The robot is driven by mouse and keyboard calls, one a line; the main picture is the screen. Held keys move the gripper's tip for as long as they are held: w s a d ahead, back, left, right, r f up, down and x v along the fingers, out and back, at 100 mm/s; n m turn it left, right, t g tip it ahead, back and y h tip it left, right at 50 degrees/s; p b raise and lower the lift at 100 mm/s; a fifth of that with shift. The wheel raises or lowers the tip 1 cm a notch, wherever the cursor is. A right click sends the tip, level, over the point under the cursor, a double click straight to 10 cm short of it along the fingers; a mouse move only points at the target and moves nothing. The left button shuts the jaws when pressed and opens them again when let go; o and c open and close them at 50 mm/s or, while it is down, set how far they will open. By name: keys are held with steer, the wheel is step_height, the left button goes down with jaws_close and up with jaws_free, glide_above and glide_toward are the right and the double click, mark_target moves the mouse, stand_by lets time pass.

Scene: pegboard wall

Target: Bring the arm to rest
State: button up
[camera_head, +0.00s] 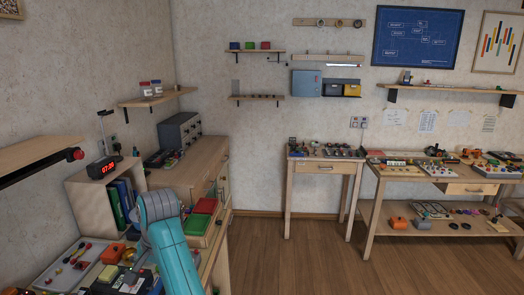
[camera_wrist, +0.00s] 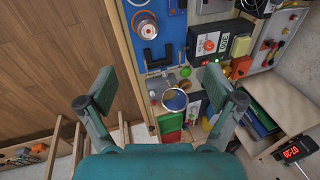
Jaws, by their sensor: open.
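My arm (camera_head: 172,245) shows in the head view as a teal limb, raised over the workbench at the lower left. Its gripper end is hidden behind the arm there. In the wrist view my gripper (camera_wrist: 155,95) is open, with its two fingers wide apart and nothing between them. Below the fingers lies the bench with a blue board (camera_wrist: 160,30) and a round ring-shaped item (camera_wrist: 174,99). The gripper appears to be above these and apart from them.
A digital clock (camera_head: 104,167) stands on a small shelf unit near my arm. A wall shelf (camera_head: 40,155) juts out at the left. A small table (camera_head: 322,166) and a long table (camera_head: 450,178) stand farther back. The wooden floor (camera_head: 300,262) between is clear.

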steer(key=s+d+f+t, duration=0.1)
steer(key=d+f, duration=0.6)
steer(key=f, duration=0.5)
steer(key=s+d+f+t, duration=0.1)
steer(key=d+f+t, duration=0.1)
steer(key=d+f, duration=0.7)
steer(key=s+d+f+t, duration=0.3)
steer(key=s+d+f, duration=1)
steer(key=s+d+r+t+h, duration=0.1)
steer(key=s+d+r+t, duration=0.1)
steer(key=s+d, duration=0.55)
steer(key=s+d+r+t, duration=0.2)
steer(key=s+d, duration=0.2)
steer(key=s, duration=0.7)
steer(key=s+d+r+t+h, duration=0.1)
steer(key=s+d+r, duration=0.1)
steer(key=s+r, duration=0.6)
steer(key=s+d+r+n+t+h, duration=0.1)
steer(key=s+d+r+t, duration=0.1)
steer(key=s+r, duration=0.5)
step_height(320, 180, up, 3)
steer(key=shift+s+d+n, duration=0.3)
steer(key=shift+s+d, duration=0.1)
steer(key=shift+d, duration=0.1)
